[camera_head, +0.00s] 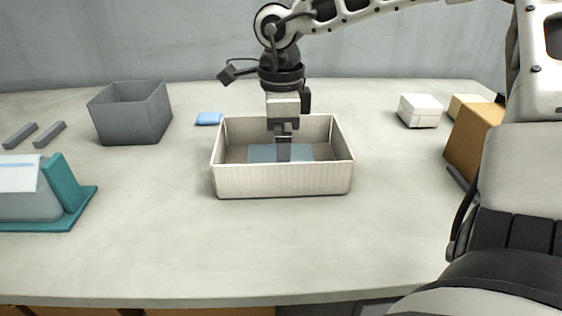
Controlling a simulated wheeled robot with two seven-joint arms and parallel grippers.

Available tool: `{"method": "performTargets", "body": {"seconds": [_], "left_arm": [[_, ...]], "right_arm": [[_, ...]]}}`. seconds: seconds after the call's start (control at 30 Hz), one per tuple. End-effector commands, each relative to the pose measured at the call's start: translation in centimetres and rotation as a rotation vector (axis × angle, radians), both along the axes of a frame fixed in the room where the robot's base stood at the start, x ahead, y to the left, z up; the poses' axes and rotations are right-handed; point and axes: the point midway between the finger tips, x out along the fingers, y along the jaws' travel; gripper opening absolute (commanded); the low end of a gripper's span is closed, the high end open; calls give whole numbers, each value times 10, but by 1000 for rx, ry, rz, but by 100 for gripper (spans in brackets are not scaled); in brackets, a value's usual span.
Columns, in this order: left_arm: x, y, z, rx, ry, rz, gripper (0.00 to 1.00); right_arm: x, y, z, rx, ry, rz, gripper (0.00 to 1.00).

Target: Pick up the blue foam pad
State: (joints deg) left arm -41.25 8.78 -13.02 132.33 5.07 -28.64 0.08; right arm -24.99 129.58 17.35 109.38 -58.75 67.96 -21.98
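A blue-grey flat piece (260,153) lies inside the open beige box (283,181) at the centre of the table. A smaller, brighter blue pad (208,118) lies on the table just behind the box's left back corner. I cannot tell which of the two is the foam pad. My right gripper (283,158) points straight down into the box, its fingertips over or against the blue-grey piece. Its fingers look edge-on, so their opening is hidden, and I cannot tell whether they touch the piece. My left gripper is out of view.
A grey open bin (132,118) stands at the back left, with two grey bars (36,135) beside it. A teal and grey stand (50,195) is at the left edge. A white box (419,111) and a brown box (473,145) are at right. The front table is clear.

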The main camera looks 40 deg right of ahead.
Motion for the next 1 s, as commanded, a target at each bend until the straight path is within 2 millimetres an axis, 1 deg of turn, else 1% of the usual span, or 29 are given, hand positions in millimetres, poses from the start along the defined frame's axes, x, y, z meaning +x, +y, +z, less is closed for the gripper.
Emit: {"method": "performTargets", "body": {"seconds": [0.03, 0.1, 0.37, 0.47, 0.5, 0.53, 0.83, 0.93, 1.0], "left_arm": [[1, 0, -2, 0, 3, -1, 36], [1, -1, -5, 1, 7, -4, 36], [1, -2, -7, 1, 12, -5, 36], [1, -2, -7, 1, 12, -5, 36], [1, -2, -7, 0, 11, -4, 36], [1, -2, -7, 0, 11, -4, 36], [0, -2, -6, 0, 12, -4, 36], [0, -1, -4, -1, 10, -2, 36], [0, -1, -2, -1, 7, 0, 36]], "right_arm": [[0, 0, -8, -1, 2, -1, 100], [0, 0, -13, -1, 1, -1, 100], [0, 0, -15, -1, -1, -2, 100], [0, 0, -15, -1, -1, -2, 75], [1, 0, -15, -1, -1, -1, 64], [1, 0, -15, -1, -1, -1, 58], [1, 0, -12, -1, -2, -1, 57], [1, 0, -3, -2, -4, -1, 57], [2, 0, 10, -1, -6, 0, 57]]}}
